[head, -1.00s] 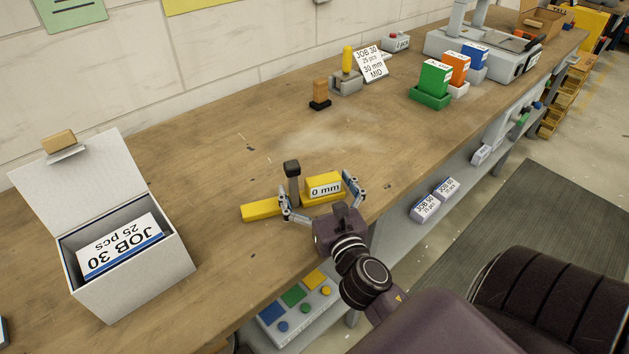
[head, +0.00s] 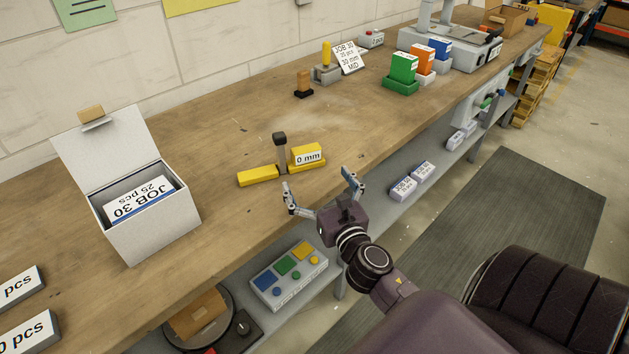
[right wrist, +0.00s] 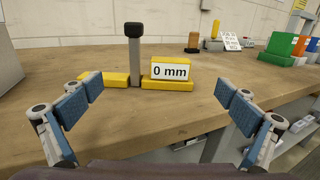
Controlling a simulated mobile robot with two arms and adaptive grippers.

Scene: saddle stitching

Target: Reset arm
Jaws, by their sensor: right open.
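My right gripper (head: 322,187) is open and empty at the front edge of the workbench. Its two blue-padded fingers also show in the right wrist view (right wrist: 161,105), spread wide. Beyond the fingertips stands a yellow stop gauge (head: 258,176) with a grey post and black knob (head: 280,139). A yellow block labelled "0 mm" (head: 306,155) sits on its right part; it also shows in the right wrist view (right wrist: 171,71). The gripper is apart from both. My left gripper is not in view.
An open white box (head: 150,235) holding a "JOB 30, 25 pcs" pack stands at the left. Green (head: 403,67), orange and blue bins stand at the back right. A button panel (head: 289,275) sits below the bench edge. The middle of the workbench (head: 215,150) is mostly clear.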

